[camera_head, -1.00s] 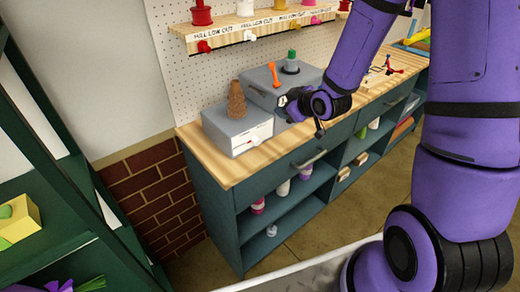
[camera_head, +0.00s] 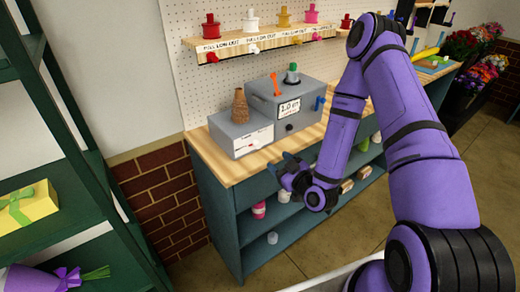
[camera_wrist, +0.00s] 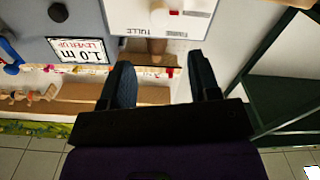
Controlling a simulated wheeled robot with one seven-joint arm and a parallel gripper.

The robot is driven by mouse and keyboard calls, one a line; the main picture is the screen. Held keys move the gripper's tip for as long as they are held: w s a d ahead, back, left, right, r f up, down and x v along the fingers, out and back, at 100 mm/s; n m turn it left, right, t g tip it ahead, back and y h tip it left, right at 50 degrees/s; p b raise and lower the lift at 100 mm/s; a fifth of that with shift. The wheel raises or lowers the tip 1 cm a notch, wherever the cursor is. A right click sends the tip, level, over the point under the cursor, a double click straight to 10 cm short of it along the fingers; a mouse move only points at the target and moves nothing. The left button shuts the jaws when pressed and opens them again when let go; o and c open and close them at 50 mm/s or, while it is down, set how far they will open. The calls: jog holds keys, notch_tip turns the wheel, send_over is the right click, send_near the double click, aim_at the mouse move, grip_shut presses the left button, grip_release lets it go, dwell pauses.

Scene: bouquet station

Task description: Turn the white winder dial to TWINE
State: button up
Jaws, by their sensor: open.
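The winder is a low grey box (camera_head: 228,128) with a white front panel (camera_head: 252,142) at the left end of the bench. In the wrist view, upside down, the panel (camera_wrist: 190,22) carries a white round dial (camera_wrist: 159,12) with a red mark beside it. A label there reads TULLE; I cannot tell where the dial points. A brown twine cone (camera_head: 240,106) stands on the box. My gripper (camera_head: 279,164) is open and empty, in front of the bench, below and apart from the panel. Its fingers (camera_wrist: 160,62) also show in the wrist view.
A taller grey box (camera_head: 268,112) stands right of the winder, with a 1.0 sign (camera_head: 289,108), orange lever (camera_head: 275,84) and blue lever (camera_head: 319,103). A spool shelf (camera_head: 262,43) hangs above. A dark green rack (camera_head: 75,165) stands at the left.

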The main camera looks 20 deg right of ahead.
aim_at(259, 146)
jog(key=x, duration=1)
jog(key=shift+w, duration=0.3)
jog(key=c, duration=0.9)
